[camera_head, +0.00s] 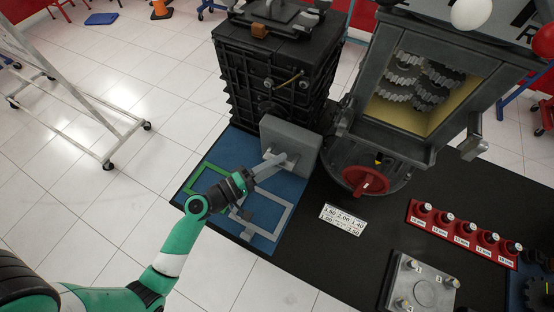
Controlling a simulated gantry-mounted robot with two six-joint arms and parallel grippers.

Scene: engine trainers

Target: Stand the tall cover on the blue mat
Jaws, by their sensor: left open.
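A grey, block-like cover (292,140), which looks like the tall cover, is upright at the rear of the blue mat (262,243), close in front of the black engine block. A small light fitting sticks out from its near face. My left gripper (275,164) is open, with its fingers at that fitting; I cannot tell whether they touch it. The mat carries a green outline at left and a grey outline at right, partly hidden by my left gripper and wrist. My right gripper is not in view.
The ribbed black engine block (268,72) stands behind the cover. A geared unit with a red knob (365,182) stands to the right. On the dark table lie a number card (342,219), a red rack (462,234) and a grey plate (418,286).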

